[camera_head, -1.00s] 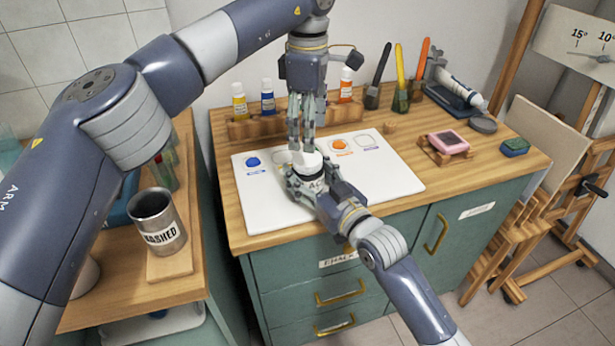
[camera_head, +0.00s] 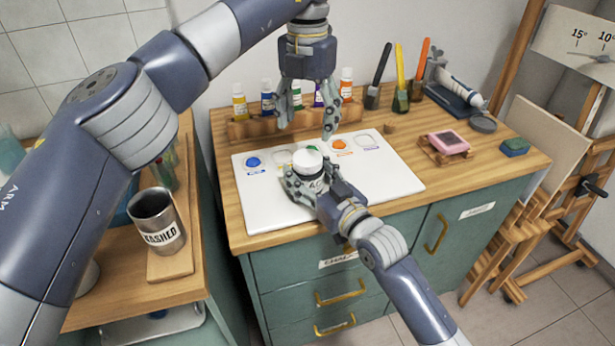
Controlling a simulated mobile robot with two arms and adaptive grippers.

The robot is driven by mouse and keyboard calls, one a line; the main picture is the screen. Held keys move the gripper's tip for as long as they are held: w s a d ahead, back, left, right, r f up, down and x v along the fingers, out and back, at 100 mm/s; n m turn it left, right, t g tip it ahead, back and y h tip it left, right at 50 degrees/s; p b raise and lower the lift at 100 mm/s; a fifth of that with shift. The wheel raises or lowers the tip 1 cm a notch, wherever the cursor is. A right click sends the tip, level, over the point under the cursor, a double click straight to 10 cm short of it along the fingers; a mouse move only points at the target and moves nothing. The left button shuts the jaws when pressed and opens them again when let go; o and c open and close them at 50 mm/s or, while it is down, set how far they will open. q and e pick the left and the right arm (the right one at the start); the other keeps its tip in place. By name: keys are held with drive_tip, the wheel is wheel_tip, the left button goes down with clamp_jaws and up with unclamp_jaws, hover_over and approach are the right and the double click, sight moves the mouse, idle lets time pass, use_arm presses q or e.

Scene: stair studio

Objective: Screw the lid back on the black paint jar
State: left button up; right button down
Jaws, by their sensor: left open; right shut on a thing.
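A jar (camera_head: 310,183) stands over the white palette board, mostly hidden by the fingers of my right gripper (camera_head: 306,187), which is shut on it. A white round lid (camera_head: 308,160) sits on top of the jar and looks level; I cannot tell how tightly it is seated. The jar's paint colour is hidden. My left gripper (camera_head: 305,122) is above and slightly behind the lid, pointing down. Its fingers are spread wide, empty, and apart from the lid.
The white palette (camera_head: 275,212) has several paint spots. Behind it, a wooden rack (camera_head: 246,130) holds several paint bottles. Brushes, a pink block (camera_head: 447,141) and a paint tube (camera_head: 461,89) are to the right. A metal cup (camera_head: 157,222) stands left. The palette's right part is clear.

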sight(308, 157)
idle(0.3)
use_arm(q)
drive_tip(key=shift+f, duration=4)
drive_tip(key=shift+c, duration=0.2)
drive_tip(key=c, duration=1.1)
drive_tip(key=shift+o, duration=0.2)
drive_tip(key=o, duration=1.2)
drive_tip(key=shift+o, duration=0.2)
drive_tip(key=shift+r, duration=0.1)
